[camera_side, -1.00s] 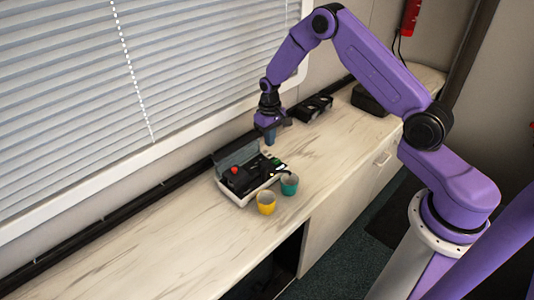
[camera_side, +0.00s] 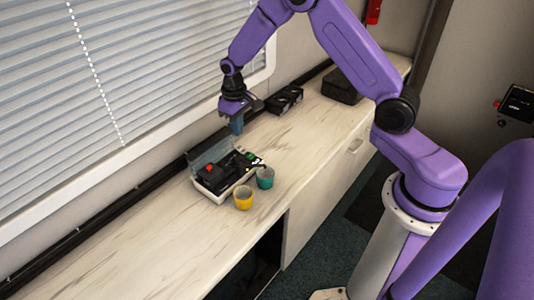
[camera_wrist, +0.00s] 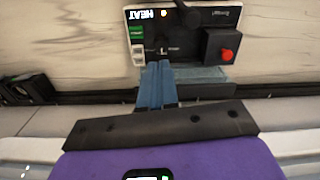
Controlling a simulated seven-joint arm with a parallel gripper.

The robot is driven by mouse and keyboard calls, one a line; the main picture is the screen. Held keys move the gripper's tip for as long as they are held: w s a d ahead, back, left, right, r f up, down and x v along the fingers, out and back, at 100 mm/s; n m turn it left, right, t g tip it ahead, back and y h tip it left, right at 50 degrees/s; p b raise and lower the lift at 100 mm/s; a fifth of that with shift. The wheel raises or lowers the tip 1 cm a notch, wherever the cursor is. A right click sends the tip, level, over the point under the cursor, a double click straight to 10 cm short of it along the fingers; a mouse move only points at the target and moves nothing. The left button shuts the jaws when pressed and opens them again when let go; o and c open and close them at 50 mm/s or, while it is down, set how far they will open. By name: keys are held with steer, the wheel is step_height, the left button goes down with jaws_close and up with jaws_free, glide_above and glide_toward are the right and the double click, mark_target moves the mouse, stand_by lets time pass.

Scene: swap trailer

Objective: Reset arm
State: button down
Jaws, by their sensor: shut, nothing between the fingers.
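My gripper (camera_side: 237,125) hangs over the back of the counter (camera_side: 120,255), above and just behind the machine. In the wrist view its blue fingers (camera_wrist: 157,68) are together with nothing between them. The fingertips appear over the near edge of the machine (camera_wrist: 185,40), a white case with a black top, a red button and a "HEAT" label. In the side view the machine (camera_side: 220,178) stands with its grey lid raised. My arm is bent and reaches in from the right.
A yellow cup (camera_side: 243,198) and a teal cup (camera_side: 265,178) stand in front of the machine. A black device (camera_side: 284,99) and a dark box (camera_side: 342,86) lie farther along the counter. Window blinds (camera_side: 90,80) rise behind. The counter's left part is clear.

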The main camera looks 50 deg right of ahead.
steer(key=s+a+r+n, duration=0.3)
steer(key=s+a+r, duration=0.25)
steer(key=s, duration=0.35)
steer(key=s+a+r+n, duration=0.2)
steer(key=s+a+r, duration=0.2)
steer(key=s+r, duration=0.3)
steer(key=s+d+r+n, duration=0.1)
steer(key=s+d+n, duration=0.1)
steer(key=s, duration=0.8)
steer(key=s+d+r+n, duration=0.2)
steer(key=s+d+n, duration=0.1)
steer(key=s, duration=0.7)
steer(key=shift+n, duration=0.5)
